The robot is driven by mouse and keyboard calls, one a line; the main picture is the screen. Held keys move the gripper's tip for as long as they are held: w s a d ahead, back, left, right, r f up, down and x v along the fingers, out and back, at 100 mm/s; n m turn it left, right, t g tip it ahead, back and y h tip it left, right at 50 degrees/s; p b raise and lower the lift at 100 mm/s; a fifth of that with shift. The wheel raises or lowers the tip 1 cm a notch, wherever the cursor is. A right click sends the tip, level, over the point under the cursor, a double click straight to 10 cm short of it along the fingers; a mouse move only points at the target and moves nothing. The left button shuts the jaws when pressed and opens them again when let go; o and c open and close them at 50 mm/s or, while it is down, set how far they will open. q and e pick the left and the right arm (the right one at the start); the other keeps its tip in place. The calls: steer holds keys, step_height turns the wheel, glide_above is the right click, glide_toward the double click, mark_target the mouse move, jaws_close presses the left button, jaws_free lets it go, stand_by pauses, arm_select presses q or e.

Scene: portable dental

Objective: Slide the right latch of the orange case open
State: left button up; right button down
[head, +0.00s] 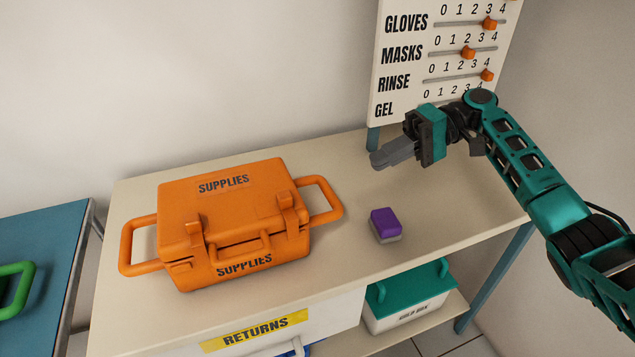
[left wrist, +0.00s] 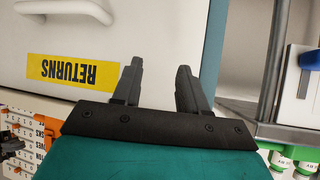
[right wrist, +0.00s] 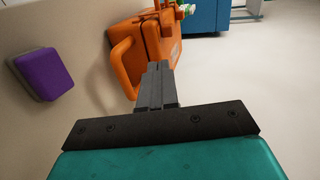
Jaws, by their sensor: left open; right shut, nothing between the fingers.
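The orange case (head: 235,232) labelled SUPPLIES stands with its lid down on the beige table. Its right latch (head: 290,212) is on the front right, its left latch (head: 197,245) on the front left. The case also shows at the top of the right wrist view (right wrist: 160,42). My right gripper (head: 378,162) is shut and empty, above the table to the right of the case and apart from it. It also shows in the right wrist view (right wrist: 157,68). My left gripper (left wrist: 158,72) is open and empty, facing the drawer front marked RETURNS; it is not in the head view.
A purple and grey block (head: 385,224) lies on the table right of the case. A slider board (head: 440,60) stands at the back right. A teal-lidded box (head: 408,295) sits on the shelf below. The table's right part is otherwise clear. A blue table (head: 45,240) is at left.

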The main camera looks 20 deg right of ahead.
steer(key=p, duration=0.1)
glide_toward(291, 194)
steer(key=a+f, duration=0.2)
steer(key=a, duration=0.1)
steer(key=a+f, duration=0.1)
steer(key=shift+a, duration=1.05)
steer(key=a+p, duration=0.1)
steer(key=a, duration=0.2)
steer(key=shift+s+a+p, duration=0.15)
steer(key=shift+a+p, duration=0.1)
steer(key=shift+p, duration=0.05)
steer(key=shift+d, duration=0.1)
